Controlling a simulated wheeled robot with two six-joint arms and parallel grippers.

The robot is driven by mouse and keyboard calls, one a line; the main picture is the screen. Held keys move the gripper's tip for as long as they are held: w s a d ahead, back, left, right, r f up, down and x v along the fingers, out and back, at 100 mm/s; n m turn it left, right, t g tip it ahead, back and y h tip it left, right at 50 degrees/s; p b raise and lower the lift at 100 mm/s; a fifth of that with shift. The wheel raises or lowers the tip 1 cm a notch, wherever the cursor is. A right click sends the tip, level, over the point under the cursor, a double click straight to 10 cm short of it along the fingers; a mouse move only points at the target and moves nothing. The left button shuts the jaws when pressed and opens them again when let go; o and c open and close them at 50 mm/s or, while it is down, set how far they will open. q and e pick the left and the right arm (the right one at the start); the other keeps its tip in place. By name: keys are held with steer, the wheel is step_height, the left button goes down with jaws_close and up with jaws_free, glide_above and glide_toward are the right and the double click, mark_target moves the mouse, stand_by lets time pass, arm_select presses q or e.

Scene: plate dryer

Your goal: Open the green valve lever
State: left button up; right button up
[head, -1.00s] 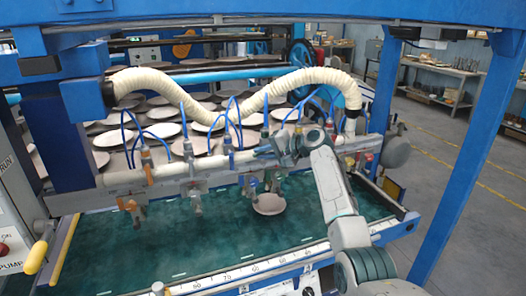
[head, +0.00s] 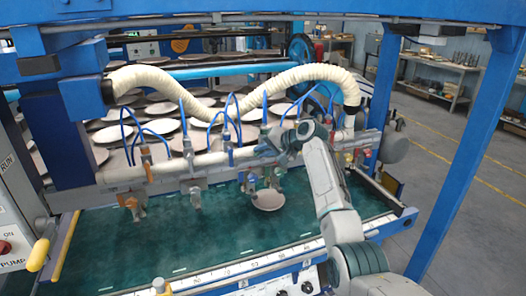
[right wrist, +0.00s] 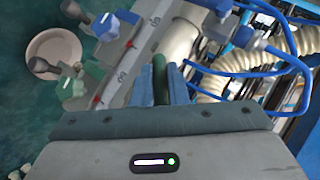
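The green valve lever (right wrist: 159,72) stands between the two fingers of my right gripper (right wrist: 160,80) in the right wrist view. The fingers are close together on either side of it, with little or no gap showing. In the head view my right gripper (head: 266,146) is at the pale horizontal pipe (head: 215,160), right of its middle. There the arm and gripper largely cover the lever. My left gripper is not in view.
Other valves with blue tubes (head: 186,128) line the pipe on both sides. A ribbed cream hose (head: 150,80) arches behind. A round plate (head: 268,199) lies on the green belt (head: 110,245) below. Blue frame posts (head: 468,150) stand at the right.

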steer(key=o, duration=0.4)
steer(key=shift+o, duration=0.2)
steer(key=shift+d, duration=0.1)
steer(key=b+v, duration=0.4)
steer(key=v, duration=0.6)
steer(key=shift+s+d+r, duration=0.2)
steer(key=shift+d, duration=0.05)
